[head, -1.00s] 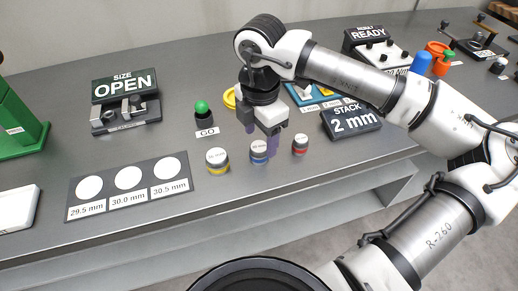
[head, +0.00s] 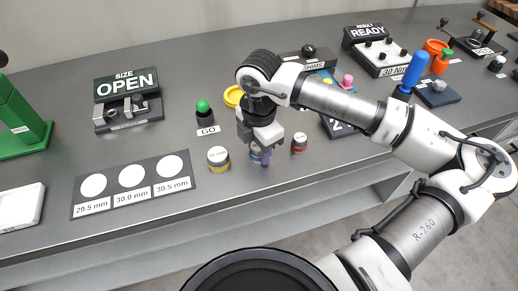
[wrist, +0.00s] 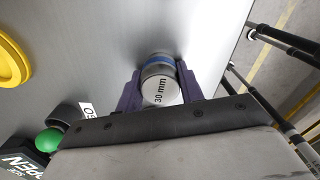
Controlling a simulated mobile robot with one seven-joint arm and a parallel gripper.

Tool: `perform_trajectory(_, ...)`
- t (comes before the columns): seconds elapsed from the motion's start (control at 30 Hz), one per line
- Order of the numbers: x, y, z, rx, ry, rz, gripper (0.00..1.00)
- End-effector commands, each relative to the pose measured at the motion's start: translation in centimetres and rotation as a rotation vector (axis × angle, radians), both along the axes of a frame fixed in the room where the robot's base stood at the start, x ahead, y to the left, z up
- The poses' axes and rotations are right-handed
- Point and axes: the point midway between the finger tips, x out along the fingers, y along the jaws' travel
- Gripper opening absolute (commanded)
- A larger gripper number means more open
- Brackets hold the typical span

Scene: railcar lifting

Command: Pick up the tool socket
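Three short grey sockets stand on the bench in the head view. The yellow-banded socket (head: 218,158) is left of my gripper and the red-banded socket (head: 299,143) is right of it. The blue-banded socket (wrist: 160,84), marked 30 mm, stands between the purple fingers of my gripper (wrist: 160,88) in the wrist view. The fingers lie against both its sides, so my gripper looks shut on it. In the head view my gripper (head: 260,153) is low over the bench and its fingers hide most of this socket. It appears to be still at bench height.
A dark plate with white circles (head: 132,184) marked 29.5, 30.0 and 30.5 mm lies at left. A green GO button (head: 203,107), a yellow ring (head: 232,97) and the SIZE OPEN sign (head: 126,84) stand behind. The bench's front edge is close in front of the sockets.

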Motion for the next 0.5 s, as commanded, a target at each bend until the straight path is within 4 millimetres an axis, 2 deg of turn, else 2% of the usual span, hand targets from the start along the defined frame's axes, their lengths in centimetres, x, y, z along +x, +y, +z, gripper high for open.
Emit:
perform_trajectory(0.03,0.0,0.0,0.0,0.000,0.000,0.000,0.24)
perform_trajectory(0.13,0.0,0.0,0.0,0.000,0.000,0.000,0.11)
perform_trajectory(0.37,0.0,0.0,0.2,-0.001,-0.001,0.000,0.11)
perform_trajectory(0.5,0.1,-0.1,1.4,-0.003,-0.003,-0.001,0.11)
